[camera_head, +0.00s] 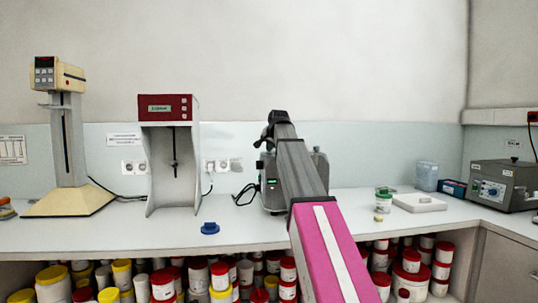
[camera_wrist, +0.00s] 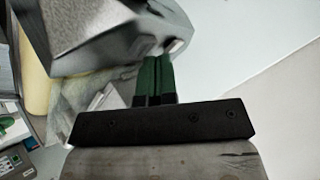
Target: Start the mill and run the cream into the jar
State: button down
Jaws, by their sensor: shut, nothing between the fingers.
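A grey machine, which looks like the mill (camera_head: 321,170), stands on the counter mostly hidden behind my arm. A small green light or display shows at its left side. In the wrist view a blurred grey metal body (camera_wrist: 85,35) fills the upper left, close to the fingers. My gripper (camera_wrist: 155,80) has green fingers, shut together with nothing between them; I cannot tell if they touch the metal. In the head view the fingers are hidden at the arm's far end. A small green and white jar (camera_head: 383,203) stands right of the machine.
A red-topped mixer (camera_head: 168,108) and a cream stand mixer (camera_head: 60,75) are at the left. A blue piece (camera_head: 210,228) lies near the front edge. A small tub (camera_head: 379,218), white tray (camera_head: 418,203) and grey box with dials (camera_head: 502,186) are at the right. Tubs fill the shelf below.

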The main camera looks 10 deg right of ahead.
jog(key=shift+f, duration=0.15)
dwell(0.4)
jog(key=shift+r, duration=0.8)
jog(key=shift+r, duration=2.5)
